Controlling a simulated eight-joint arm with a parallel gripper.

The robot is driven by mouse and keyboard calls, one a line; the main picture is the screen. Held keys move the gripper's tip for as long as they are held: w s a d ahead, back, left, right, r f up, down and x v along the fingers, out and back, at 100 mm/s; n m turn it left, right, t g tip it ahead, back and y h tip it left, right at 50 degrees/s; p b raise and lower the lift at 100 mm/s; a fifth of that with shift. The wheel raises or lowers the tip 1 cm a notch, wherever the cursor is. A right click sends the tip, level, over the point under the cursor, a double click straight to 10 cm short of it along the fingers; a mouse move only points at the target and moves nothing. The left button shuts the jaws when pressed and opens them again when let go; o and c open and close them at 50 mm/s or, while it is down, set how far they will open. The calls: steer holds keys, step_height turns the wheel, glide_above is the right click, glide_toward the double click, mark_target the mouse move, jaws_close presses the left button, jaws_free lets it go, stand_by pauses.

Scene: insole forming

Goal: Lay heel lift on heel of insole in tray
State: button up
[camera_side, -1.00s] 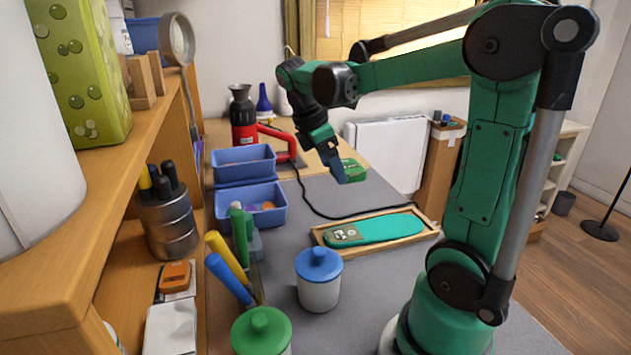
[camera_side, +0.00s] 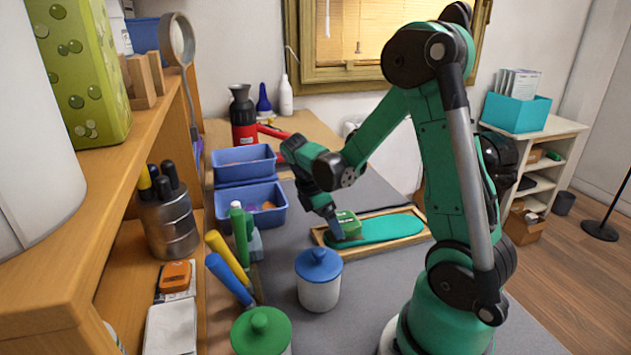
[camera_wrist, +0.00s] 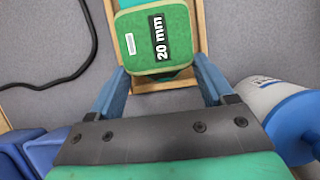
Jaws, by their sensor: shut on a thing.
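The heel lift is a green block (camera_side: 348,224) with a "20 mm" label on its top, which shows in the wrist view (camera_wrist: 158,45). My gripper (camera_side: 335,229) is shut on it, with the blue fingers at its sides in the wrist view (camera_wrist: 161,66). The teal insole (camera_side: 387,230) lies in a shallow wooden tray (camera_side: 390,246). The lift is over the heel end of the insole, at the left end of the tray, and hides most of the heel. I cannot tell whether it touches the insole.
A blue-lidded white jar (camera_side: 319,280) stands in front of the tray and appears at the wrist view's right (camera_wrist: 280,105). Blue bins (camera_side: 250,205) stand left of the tray. A black cable (camera_wrist: 70,70) lies on the grey mat (camera_side: 390,300). Yellow and blue-handled tools (camera_side: 228,258) stand left of the jar.

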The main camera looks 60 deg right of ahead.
steer(key=shift+f, duration=0.45)
steer(key=shift+f, duration=0.2)
stand_by(0.6)
steer(key=o, duration=1.1)
steer(key=shift+r, duration=4)
steer(key=shift+f, duration=4)
